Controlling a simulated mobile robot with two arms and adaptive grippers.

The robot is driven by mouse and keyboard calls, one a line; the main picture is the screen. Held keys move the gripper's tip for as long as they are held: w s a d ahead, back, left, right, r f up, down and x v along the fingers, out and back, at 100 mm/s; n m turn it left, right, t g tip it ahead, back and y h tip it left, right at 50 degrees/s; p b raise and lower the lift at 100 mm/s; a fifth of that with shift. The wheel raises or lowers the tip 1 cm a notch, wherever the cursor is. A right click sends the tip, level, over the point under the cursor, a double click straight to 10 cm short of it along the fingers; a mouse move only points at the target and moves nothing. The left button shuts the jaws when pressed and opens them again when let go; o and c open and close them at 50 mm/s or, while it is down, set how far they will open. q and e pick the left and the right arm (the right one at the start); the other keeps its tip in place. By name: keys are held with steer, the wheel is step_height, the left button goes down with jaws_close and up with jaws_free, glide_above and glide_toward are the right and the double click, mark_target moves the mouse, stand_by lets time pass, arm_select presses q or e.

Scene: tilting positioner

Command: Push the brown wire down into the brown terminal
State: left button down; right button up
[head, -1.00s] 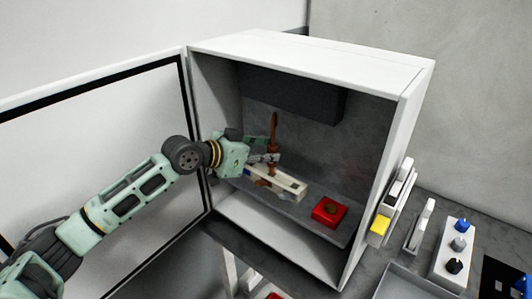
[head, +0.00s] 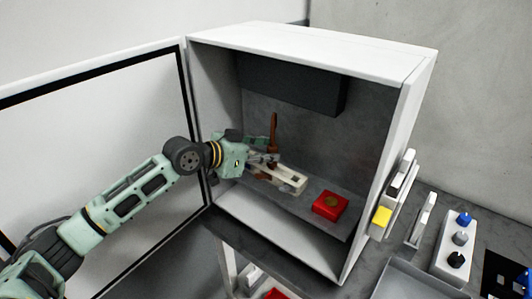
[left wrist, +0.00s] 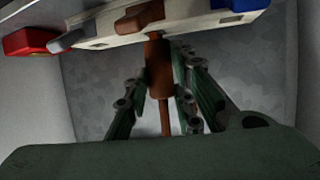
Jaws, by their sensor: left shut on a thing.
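The brown wire (head: 274,128) stands roughly upright inside the open cabinet. My left gripper (head: 270,158) is shut on it from the left. In the left wrist view the wire (left wrist: 158,68) runs between the two fingers of my left gripper (left wrist: 160,88). I cannot tell how deep the end sits. In the head view the cream block (head: 290,182) shows below the gripper, which partly hides it. My right gripper is not in view.
A blue terminal (left wrist: 232,4) is on the block too. The cabinet wall (head: 385,190) and open door (head: 95,140) bound the space around my left arm.

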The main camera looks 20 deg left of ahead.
arm_select(q)
steer(key=shift+f, duration=0.25)
steer(key=c, duration=1.4)
jaws_free()
steer(key=v, duration=1.2)
